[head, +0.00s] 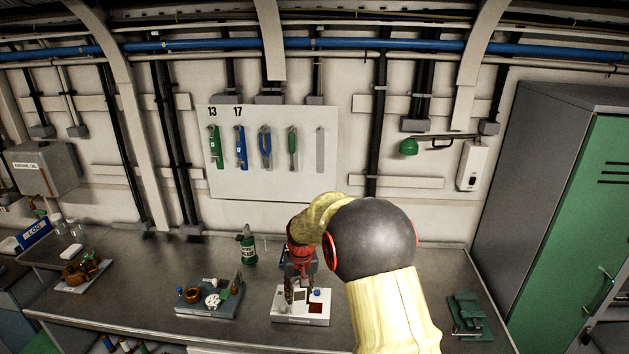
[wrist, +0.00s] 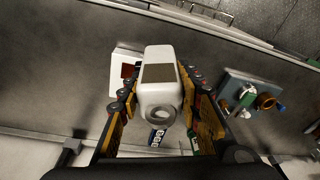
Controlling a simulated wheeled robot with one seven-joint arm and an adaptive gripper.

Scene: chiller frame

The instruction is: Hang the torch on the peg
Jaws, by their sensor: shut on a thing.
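My gripper (head: 298,278) is over the workbench, below the pegboard. In the wrist view my gripper (wrist: 160,82) is shut on a white, box-shaped body with a grey panel and a round ring end, which I take to be the torch (wrist: 160,98). Its sides lie between the two orange-and-black fingers. In the head view the gripper and arm mostly hide it. The white pegboard (head: 262,185) is on the wall behind. A grey tool outline (head: 320,148) at its right end has no tool over it. I cannot clearly make out a peg there.
Two green tools, a blue spanner (head: 239,147) and blue pliers (head: 265,147) hang on the board. A cabinet (head: 490,165) is at right.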

